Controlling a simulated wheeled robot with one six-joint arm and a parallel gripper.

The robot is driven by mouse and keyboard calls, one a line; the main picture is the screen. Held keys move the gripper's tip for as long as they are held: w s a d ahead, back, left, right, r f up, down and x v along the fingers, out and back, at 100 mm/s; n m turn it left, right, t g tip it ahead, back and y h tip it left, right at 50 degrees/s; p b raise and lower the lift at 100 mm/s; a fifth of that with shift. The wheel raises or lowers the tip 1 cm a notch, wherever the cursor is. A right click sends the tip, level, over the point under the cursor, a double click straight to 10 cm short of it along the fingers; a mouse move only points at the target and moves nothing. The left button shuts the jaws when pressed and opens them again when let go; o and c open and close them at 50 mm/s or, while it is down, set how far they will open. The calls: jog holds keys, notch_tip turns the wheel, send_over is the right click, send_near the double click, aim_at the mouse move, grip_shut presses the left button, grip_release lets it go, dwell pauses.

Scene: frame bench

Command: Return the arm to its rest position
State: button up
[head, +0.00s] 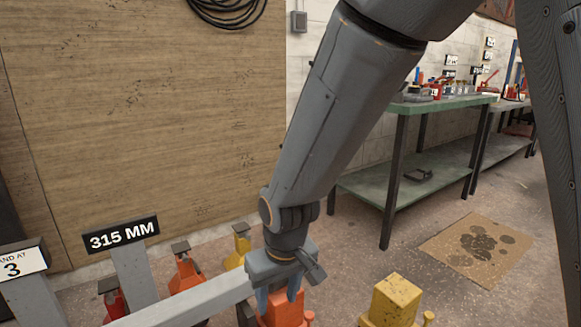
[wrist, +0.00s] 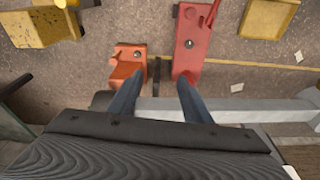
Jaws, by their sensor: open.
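My gripper (head: 284,298) hangs at the lower end of my grey arm, pointing down, beside the end of a grey beam in the head view. In the wrist view its two blue-grey fingers (wrist: 160,84) are spread apart with nothing between them. An orange stand (head: 284,318) is below and partly behind the fingers; it also shows in the wrist view (wrist: 128,72). A red stand (wrist: 193,45) lies beyond the right finger. The grey beam (head: 190,302) runs to the lower left; in the wrist view the beam (wrist: 250,104) passes close to the right finger.
A yellow stand (head: 396,298) is right of my gripper. Several coloured stands and a "315 MM" sign (head: 122,235) are at left. A green workbench (head: 445,104) stands behind at right. The floor around a stained cardboard sheet (head: 450,258) is open.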

jog(key=s+d+r+g, duration=0.1)
jog(key=s+r, duration=0.4)
jog(key=s, duration=0.4)
jog(key=s+d+r+g, duration=0.1)
jog(key=s+r, duration=0.5)
jog(key=s, duration=0.3)
jog(key=d+r+m+p, duration=0.2)
jog(key=d+r+p, duration=0.8)
jog(key=p, duration=0.7)
jog(key=d+r+m+h+p, duration=0.1)
jog(key=d+r+m+p, duration=0.2)
jog(key=d+r+p, duration=0.7)
notch_tip(320, 180, up, 5)
jog(key=p, duration=0.7)
jog(key=shift+w+m, duration=0.15)
jog(key=shift+m, duration=0.15)
jog(key=shift+c, duration=0.3)
